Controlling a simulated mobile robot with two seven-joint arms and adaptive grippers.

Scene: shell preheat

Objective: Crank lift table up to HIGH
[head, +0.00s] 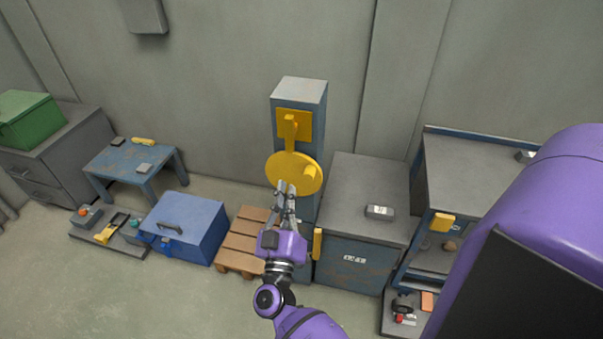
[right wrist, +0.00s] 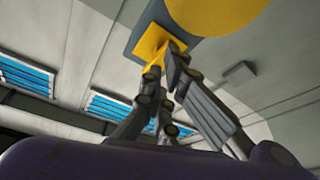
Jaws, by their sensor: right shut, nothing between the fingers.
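A yellow crank disc (head: 281,172) with a short knob (head: 311,173) on its right side is mounted on a grey-blue column (head: 303,92). Above it, a yellow lever (head: 290,131) sits on a square yellow plate. My right gripper (head: 286,188) is shut and empty, its fingertips overlapping the disc's lower edge in the head view, left of the knob. I cannot tell whether they touch it. The right wrist view shows the fingers (right wrist: 166,60) below the yellow disc (right wrist: 212,14) and plate. I cannot tell which piece is the lift table. My left gripper is out of view.
A grey-topped cabinet (head: 362,177) with a small device (head: 380,212) stands right of the column, and a shelf unit (head: 470,165) beyond. A wooden pallet (head: 240,245), blue chest (head: 185,220) and small blue table (head: 125,158) are left. The front-left floor is clear.

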